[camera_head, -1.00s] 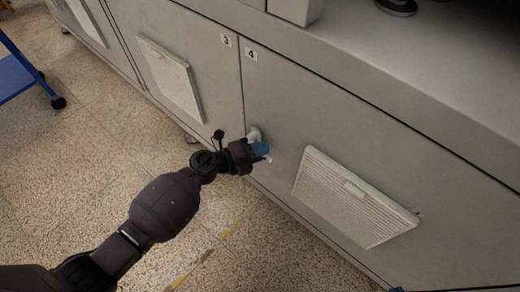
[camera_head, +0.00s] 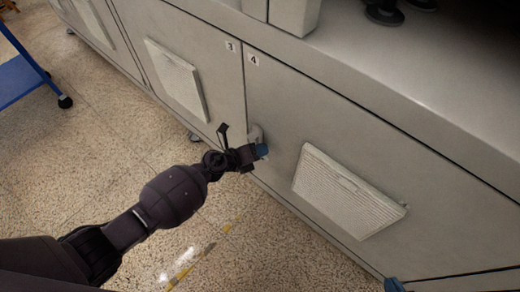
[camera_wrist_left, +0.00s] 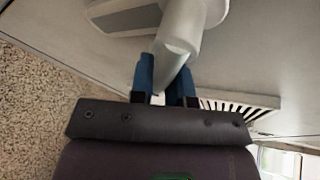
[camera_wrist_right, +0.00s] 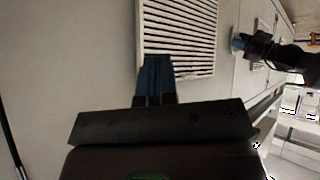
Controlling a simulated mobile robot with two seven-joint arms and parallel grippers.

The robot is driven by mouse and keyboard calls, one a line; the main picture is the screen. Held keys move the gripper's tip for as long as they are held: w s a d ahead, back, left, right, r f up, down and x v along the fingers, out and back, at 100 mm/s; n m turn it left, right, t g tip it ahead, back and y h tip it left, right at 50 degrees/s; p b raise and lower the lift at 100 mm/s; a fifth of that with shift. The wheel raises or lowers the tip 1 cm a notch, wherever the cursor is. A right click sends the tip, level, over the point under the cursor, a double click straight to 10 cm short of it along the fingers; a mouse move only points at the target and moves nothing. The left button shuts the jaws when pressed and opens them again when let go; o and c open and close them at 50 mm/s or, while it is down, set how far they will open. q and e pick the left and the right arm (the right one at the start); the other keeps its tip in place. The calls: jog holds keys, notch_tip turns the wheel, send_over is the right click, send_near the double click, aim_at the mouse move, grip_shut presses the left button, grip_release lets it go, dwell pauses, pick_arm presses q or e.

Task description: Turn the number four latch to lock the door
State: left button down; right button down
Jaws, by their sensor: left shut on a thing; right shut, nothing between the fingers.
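The number four door (camera_head: 290,122) is a grey cabinet panel with a "4" label (camera_head: 253,60) at its upper left corner. Its latch (camera_head: 255,134) is a pale grey handle near the door's left edge, partly hidden by my left gripper (camera_head: 262,151). In the left wrist view the latch (camera_wrist_left: 178,45) comes down between the blue fingers (camera_wrist_left: 167,82), which are shut on it. My right gripper (camera_wrist_right: 157,75) is shut and empty in front of a louvred vent; its blue tip (camera_head: 394,285) shows at the bottom of the head view.
A louvred vent (camera_head: 345,193) juts from door four, right of the latch. Door three (camera_head: 195,70) with its own vent stands to the left. A blue cart (camera_head: 25,75) is at the far left. The speckled floor (camera_head: 130,130) is open.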

pick_arm(q)
jog(key=shift+w+a+f+m+y, duration=0.15)
jog(key=shift+w+f+m+y, duration=0.05)
jog(key=shift+m+y, duration=0.25)
dwell(0.3)
jog(key=c, duration=1.1)
grip_release()
jog(key=shift+p, duration=0.3)
pick_arm(e)
jog(key=shift+r, duration=0.1)
pick_arm(q)
jog(key=p+v, duration=0.3)
jog(key=v, duration=0.8)
jog(key=shift+f, duration=0.2)
pick_arm(e)
jog(key=shift+s+d+r+m, duration=0.3)
jog(key=shift+s+r+m, duration=0.1)
jog(key=shift+r+m, duration=0.2)
